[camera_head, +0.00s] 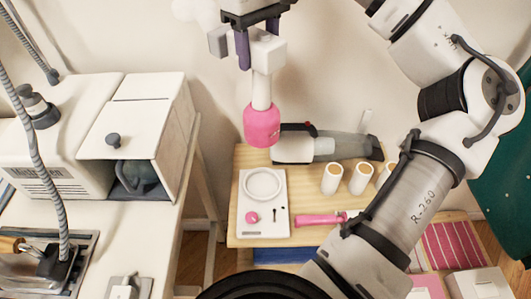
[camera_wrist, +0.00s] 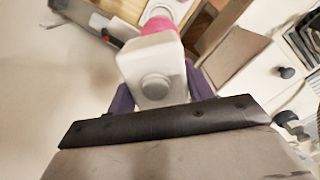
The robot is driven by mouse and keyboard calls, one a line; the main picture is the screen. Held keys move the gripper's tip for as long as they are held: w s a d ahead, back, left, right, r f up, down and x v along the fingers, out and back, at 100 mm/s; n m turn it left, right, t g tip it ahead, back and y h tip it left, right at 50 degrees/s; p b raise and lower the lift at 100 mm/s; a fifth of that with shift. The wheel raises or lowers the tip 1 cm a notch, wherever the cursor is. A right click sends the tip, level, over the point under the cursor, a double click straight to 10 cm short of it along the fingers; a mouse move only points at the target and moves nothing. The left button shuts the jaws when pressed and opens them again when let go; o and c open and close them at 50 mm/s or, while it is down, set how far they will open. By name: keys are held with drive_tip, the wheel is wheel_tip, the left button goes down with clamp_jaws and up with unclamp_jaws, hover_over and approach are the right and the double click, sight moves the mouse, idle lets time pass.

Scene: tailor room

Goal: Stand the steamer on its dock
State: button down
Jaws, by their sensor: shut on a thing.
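My gripper (camera_head: 258,44) has purple fingers and is shut on the white block-shaped top of the steamer (camera_head: 262,92). The steamer hangs roughly upright, with a white neck and a rounded pink lower end. In the wrist view the steamer's white top (camera_wrist: 153,68) sits between the fingers, with the pink part beyond it. The dock (camera_head: 280,222) is a white plate with a raised ring, on the small wooden table. In the head view the pink end appears above the ring, apart from it. The exact height gap is hard to tell.
A grey-and-white handheld appliance (camera_head: 322,149) lies behind the dock, overlapping the steamer's pink end in the picture. Cream cylinders with tan tops (camera_head: 332,179) stand right of the dock. A pink tool (camera_head: 318,219) lies near the front edge. A white cabinet (camera_head: 125,130) stands left.

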sight(258, 85)
wheel_tip(258, 85, down, 20)
drive_tip(key=shift+s+r+p, duration=0.1)
drive_tip(key=shift+r+p, duration=0.05)
drive_tip(key=shift+p, duration=0.4)
idle(0.4)
drive_tip(key=c, duration=0.6)
unclamp_jaws()
wheel_tip(258, 85, up, 12)
drive_tip(key=shift+a+b, duration=0.1)
drive_tip(key=shift+b, duration=0.75)
